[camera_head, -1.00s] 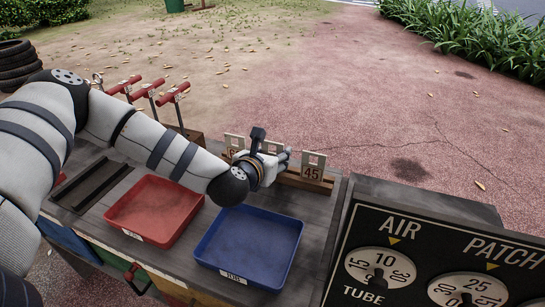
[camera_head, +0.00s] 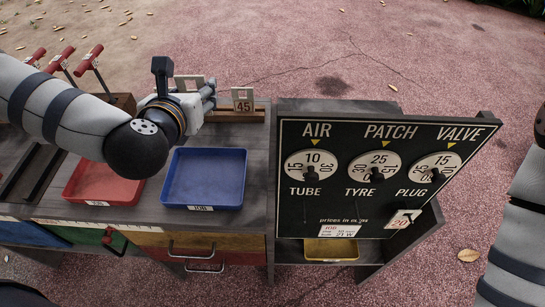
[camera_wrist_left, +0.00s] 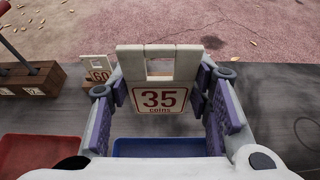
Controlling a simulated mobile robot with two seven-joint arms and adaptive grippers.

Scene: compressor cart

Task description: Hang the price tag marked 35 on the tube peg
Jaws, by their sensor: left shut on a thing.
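My left gripper (camera_head: 207,92) is shut on the price tag marked 35. In the left wrist view this pale tag (camera_wrist_left: 160,97) stands upright between the purple-padded fingers, its slot at the top. In the head view, a pale slotted tag (camera_head: 188,81) shows behind the fingers; I cannot tell which tag it is. The black board (camera_head: 335,205) stands to the right, with TUBE, TYRE and PLUG under its dials. The area below TUBE is bare of tags, and its peg is too small to make out. A tag marked 20 (camera_head: 402,222) hangs below PLUG. My right gripper is out of view.
A wooden rack (camera_head: 225,116) holds a 45 tag (camera_head: 243,98). A 60 tag (camera_wrist_left: 98,68) stands left of the held one. Red (camera_head: 105,183) and blue (camera_head: 204,178) trays lie in front. Red-handled levers (camera_head: 89,57) stand at the left. A yellow tray (camera_head: 331,250) sits under the board.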

